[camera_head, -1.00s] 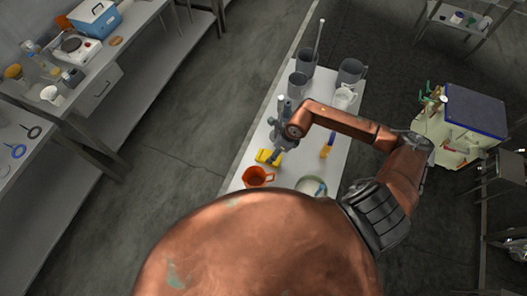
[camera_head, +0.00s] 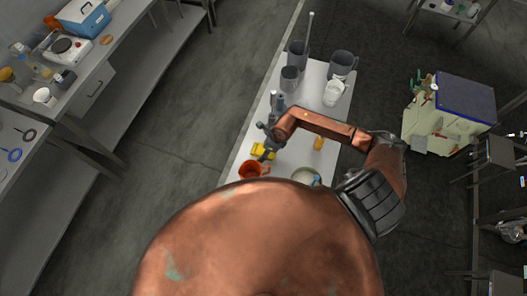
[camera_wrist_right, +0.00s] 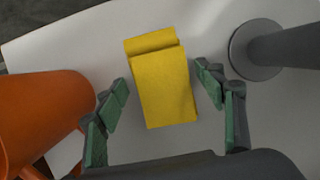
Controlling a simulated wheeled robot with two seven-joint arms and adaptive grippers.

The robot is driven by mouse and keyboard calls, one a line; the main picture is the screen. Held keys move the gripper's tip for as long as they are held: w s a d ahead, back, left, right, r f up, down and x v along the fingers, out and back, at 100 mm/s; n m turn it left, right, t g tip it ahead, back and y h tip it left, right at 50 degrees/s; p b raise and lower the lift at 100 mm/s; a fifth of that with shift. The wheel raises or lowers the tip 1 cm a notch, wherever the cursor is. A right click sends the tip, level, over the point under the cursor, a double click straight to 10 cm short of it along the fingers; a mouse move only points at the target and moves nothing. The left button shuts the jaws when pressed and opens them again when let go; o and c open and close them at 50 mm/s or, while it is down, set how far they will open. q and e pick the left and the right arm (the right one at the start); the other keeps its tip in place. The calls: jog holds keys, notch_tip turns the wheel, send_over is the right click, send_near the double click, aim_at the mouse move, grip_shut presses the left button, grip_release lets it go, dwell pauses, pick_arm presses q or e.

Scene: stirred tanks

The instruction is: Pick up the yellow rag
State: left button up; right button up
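The yellow rag (camera_wrist_right: 165,88) lies folded on the white table in the right wrist view. It also shows in the head view (camera_head: 258,149), partly hidden by my right gripper. My right gripper (camera_wrist_right: 162,82) is open, with one green-padded finger on each side of the rag and space between the pads and the cloth. In the head view the right gripper (camera_head: 266,153) points down at the rag. Whether the fingertips are level with the cloth or above it, I cannot tell. My left gripper is not in view.
An orange jug (camera_wrist_right: 42,110) stands close left of the gripper; it also shows in the head view (camera_head: 249,169). A grey round-based post (camera_wrist_right: 255,50) is at the right. Grey buckets (camera_head: 342,64) and a white jug (camera_head: 333,92) stand farther back on the table (camera_head: 240,150).

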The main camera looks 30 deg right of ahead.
aim_at(262, 150)
jog(key=c, duration=1)
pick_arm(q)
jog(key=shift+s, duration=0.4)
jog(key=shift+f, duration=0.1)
pick_arm(e)
jog(key=shift+r, duration=0.1)
jog(key=shift+r, duration=0.2)
notch_tip(262, 150, up, 2)
jog(key=shift+w+r+b, duration=0.1)
jog(key=shift+r+b, duration=0.1)
jog(key=shift+b, duration=0.7)
pick_arm(q)
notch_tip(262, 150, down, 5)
jog(key=b, duration=0.3)
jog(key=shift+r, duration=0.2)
pick_arm(e)
jog(key=s+d+r, duration=0.2)
jog(key=s+r, duration=0.1)
jog(key=s, duration=0.1)
jog(key=s+d+r, duration=0.2)
jog(key=s+r, duration=0.1)
jog(key=s, duration=0.1)
jog(key=s+d+r, duration=0.3)
jog(key=s+r, duration=0.1)
jog(key=shift+s, duration=0.15)
